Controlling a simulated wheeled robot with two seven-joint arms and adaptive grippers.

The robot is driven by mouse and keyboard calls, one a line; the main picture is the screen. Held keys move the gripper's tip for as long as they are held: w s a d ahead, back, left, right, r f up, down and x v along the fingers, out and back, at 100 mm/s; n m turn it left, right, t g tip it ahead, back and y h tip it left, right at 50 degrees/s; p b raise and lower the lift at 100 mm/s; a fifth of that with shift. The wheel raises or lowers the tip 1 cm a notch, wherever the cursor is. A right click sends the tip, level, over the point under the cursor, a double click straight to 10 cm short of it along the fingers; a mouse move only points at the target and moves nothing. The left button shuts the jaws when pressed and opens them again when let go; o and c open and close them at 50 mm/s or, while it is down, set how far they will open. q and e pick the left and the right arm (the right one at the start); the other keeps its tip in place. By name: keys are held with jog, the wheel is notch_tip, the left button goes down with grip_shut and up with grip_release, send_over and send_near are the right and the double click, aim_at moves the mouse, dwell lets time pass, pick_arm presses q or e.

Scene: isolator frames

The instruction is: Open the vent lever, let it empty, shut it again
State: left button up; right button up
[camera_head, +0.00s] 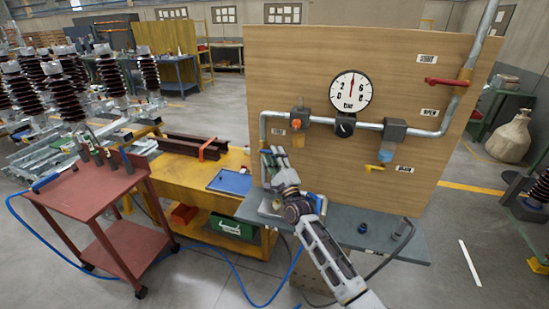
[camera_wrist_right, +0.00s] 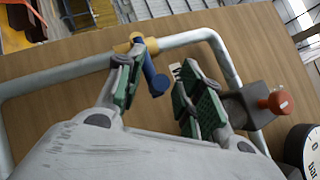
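A blue lever (camera_wrist_right: 152,70) on a yellow valve body (camera_wrist_right: 135,42) sits on the pipe at the board's left; it looks like the vent lever, but its label is unreadable. The gauge (camera_head: 350,92) needle points about straight up. My left gripper is not in view.
A red lever (camera_head: 445,82) is at the board's upper right, a yellow lever (camera_head: 375,167) below the right fitting. A red-knobbed fitting (camera_wrist_right: 275,101) is right of my fingers. The grey shelf (camera_head: 380,238) lies below; a red cart (camera_head: 88,190) stands left.

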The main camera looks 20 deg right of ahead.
grip_shut()
jog(key=shift+r, duration=0.15)
